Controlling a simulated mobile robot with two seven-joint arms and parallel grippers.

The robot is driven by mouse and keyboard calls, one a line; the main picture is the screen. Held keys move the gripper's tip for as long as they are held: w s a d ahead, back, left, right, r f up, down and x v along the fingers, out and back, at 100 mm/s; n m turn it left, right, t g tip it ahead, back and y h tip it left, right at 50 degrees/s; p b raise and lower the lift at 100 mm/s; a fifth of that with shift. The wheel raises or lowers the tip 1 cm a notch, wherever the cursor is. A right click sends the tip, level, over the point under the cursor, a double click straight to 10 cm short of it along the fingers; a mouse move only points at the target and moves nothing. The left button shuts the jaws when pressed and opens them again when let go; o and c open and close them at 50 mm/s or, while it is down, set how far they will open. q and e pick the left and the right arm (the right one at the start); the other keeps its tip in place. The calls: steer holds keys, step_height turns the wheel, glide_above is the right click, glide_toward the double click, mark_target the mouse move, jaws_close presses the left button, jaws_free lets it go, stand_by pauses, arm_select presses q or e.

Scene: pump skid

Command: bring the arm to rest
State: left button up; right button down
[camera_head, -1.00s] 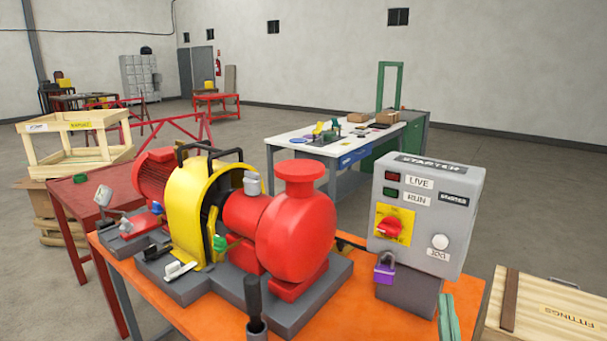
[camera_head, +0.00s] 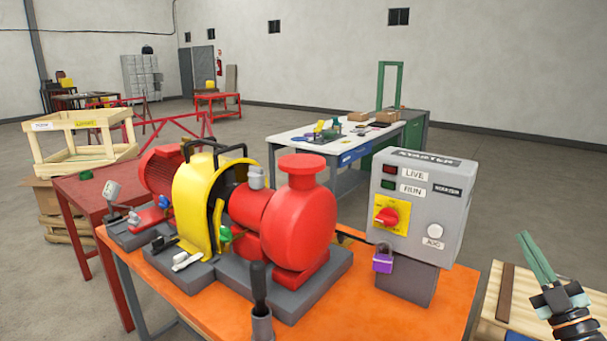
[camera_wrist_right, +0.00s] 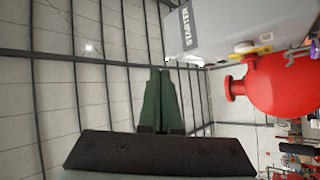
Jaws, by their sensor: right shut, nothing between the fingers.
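My right gripper (camera_head: 538,258) is at the lower right of the head view, over the wooden fittings crate and to the right of the starter box. Its green fingers are shut with nothing between them and point up. In the right wrist view the same fingers (camera_wrist_right: 160,85) lie side by side, clear of everything. The grey starter box (camera_head: 425,200) stands on the orange bench (camera_head: 350,320); a purple padlock (camera_head: 383,262) hangs below its red switch (camera_head: 388,216). It also shows in the right wrist view (camera_wrist_right: 225,30). My left gripper is not in view.
The red pump (camera_head: 300,220) with its yellow guard (camera_head: 195,205) fills the bench's middle. The wooden crate (camera_head: 492,310) stands right of the bench. A white table (camera_head: 330,140) stands behind. The floor (camera_head: 540,170) at right is open.

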steer(key=d+r+n, duration=0.2)
steer(key=d+r, duration=0.3)
steer(key=w+d+f+m+g+h, duration=0.1)
steer(key=d+f+m+g+h, duration=0.35)
steer(key=f, duration=0.35)
steer(key=w+d+f+m+g+h, duration=0.1)
steer(key=d+f+m+g+h, duration=0.4)
steer(key=f, duration=0.3)
steer(key=s+a+f+g+y, duration=0.1)
steer(key=s+a+f+y, duration=0.1)
steer(key=s+a+f, duration=0.7)
steer(key=s+a+f+g+y, duration=0.2)
steer(key=s+a+f+y, duration=0.1)
steer(key=a+f, duration=1.15)
steer(key=s+a+f+m+g+y, duration=0.1)
steer(key=s+a+f, duration=0.2)
steer(key=s+a, duration=0.5)
steer(key=s+a+f+m+g+y, duration=0.1)
steer(key=s+a+f+m, duration=0.1)
steer(key=s+a+f, duration=0.2)
steer(key=s+a, duration=0.3)
steer(key=s, duration=0.2)
steer(key=shift+s+a+f+p, duration=0.15)
steer(key=shift+a+f+p, duration=0.1)
steer(key=shift+a+p, duration=0.1)
steer(key=shift+s+d, duration=0.1)
